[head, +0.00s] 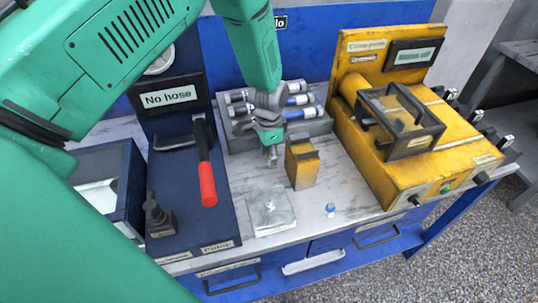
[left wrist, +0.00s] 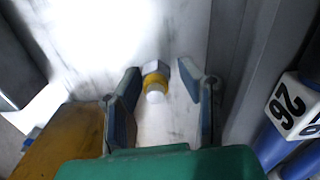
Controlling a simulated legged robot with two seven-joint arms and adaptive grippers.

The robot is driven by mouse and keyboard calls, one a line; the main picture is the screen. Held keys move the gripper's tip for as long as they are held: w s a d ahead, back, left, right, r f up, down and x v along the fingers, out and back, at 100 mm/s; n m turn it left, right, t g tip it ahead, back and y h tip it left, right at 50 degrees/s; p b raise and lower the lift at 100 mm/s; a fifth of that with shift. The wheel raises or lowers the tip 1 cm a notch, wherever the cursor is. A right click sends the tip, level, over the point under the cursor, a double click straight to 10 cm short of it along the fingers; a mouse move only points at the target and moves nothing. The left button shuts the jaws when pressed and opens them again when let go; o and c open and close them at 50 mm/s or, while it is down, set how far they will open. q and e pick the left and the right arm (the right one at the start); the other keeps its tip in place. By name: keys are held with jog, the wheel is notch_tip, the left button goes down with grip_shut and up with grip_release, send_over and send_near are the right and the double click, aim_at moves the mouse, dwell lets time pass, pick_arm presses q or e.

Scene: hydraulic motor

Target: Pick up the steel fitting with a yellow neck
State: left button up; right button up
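The steel fitting (left wrist: 155,80) with a yellow neck stands on the pale worktop in the left wrist view, its hex end and a white tip showing. My left gripper (left wrist: 160,68) is open, with one blue-grey finger on each side of the fitting and visible gaps between. In the head view my left gripper (head: 269,154) points down at the worktop, just left of a yellow block. The fitting cannot be made out there; the gripper appears to cover it. My right gripper is in neither view.
The yellow block (head: 302,163) stands close to the gripper. A rack of blue-and-steel cylinders (head: 290,112) lies behind. A metal plate (head: 269,211) and a small blue fitting (head: 330,209) are in front. A yellow station (head: 405,165) stands right; a red-handled lever (head: 206,178) stands left.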

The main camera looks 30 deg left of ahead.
pick_arm(q)
jog(key=shift+d+r, duration=0.1)
jog(key=shift+d, duration=0.2)
grip_shut()
